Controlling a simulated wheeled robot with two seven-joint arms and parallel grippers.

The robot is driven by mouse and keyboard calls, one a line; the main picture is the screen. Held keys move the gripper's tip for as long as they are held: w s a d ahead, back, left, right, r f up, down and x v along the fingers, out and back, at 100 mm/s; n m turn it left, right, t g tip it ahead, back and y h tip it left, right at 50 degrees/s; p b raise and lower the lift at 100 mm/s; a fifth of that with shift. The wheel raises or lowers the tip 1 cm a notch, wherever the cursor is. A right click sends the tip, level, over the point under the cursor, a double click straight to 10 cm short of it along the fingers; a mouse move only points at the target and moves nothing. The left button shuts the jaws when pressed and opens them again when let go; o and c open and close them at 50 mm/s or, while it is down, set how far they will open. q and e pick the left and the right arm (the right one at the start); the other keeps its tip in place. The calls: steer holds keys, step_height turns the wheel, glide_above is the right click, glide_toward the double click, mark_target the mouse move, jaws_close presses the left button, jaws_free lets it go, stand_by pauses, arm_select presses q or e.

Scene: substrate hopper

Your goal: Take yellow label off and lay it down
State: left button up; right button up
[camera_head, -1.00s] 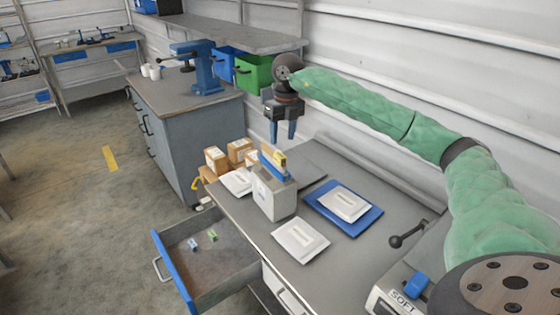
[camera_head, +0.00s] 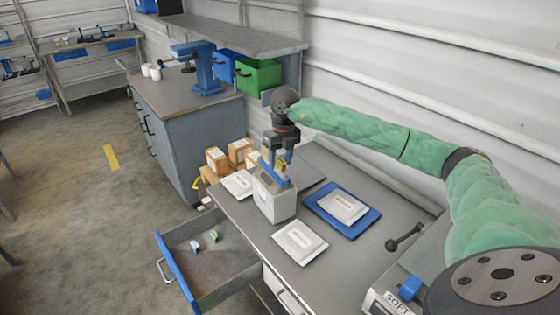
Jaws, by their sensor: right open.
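The yellow label (camera_head: 281,167) stands at the top of a pale grey box-shaped hopper (camera_head: 275,203), beside a blue upright part (camera_head: 271,176). My right gripper (camera_head: 280,160) points down from above and is open. Its fingers are at the label and partly hide it; I cannot tell whether they touch it. My left gripper is not in view.
White packets lie left of and in front of the hopper, and another (camera_head: 343,206) lies on a blue tray (camera_head: 367,222). Cardboard boxes (camera_head: 217,160) stand behind left. An open drawer (camera_head: 177,273) holds small pieces. A lever (camera_head: 404,238) stands at right.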

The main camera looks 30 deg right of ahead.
mark_target(279, 160)
jaws_close()
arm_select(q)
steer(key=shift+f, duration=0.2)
arm_select(e)
steer(key=shift+r, duration=0.15)
